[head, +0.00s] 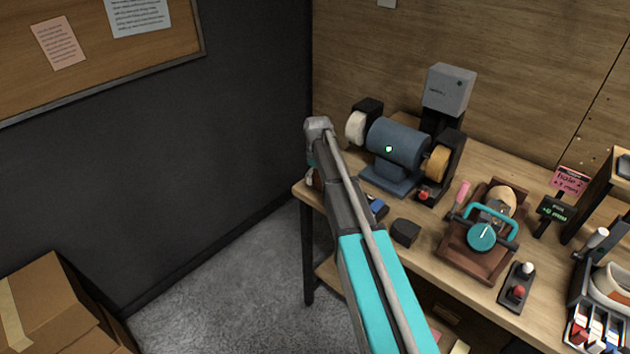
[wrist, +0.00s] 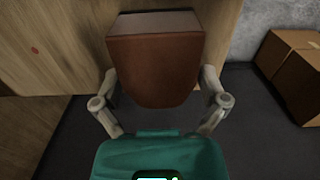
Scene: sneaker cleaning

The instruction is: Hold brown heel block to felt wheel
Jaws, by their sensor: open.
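A brown heel block (wrist: 155,65) fills the space between the fingers of my gripper (wrist: 160,92) in the wrist view. The fingers stand open, one on each side of it; their tips are partly hidden, and I cannot tell whether they touch it. In the head view my arm hides most of the gripper, at the left end of the bench. The blue grinder (head: 397,143) carries a white wheel (head: 356,127) on its left and a tan wheel (head: 437,162) on its right. I cannot tell from the pictures which is felt. The block is apart from both wheels.
A dark block (head: 405,231) lies on the bench (head: 430,243) by my arm. A brown fixture with a teal clamp (head: 482,236) and a small switch box (head: 517,288) stand to the right. Cardboard boxes (head: 50,305) sit on the floor at left.

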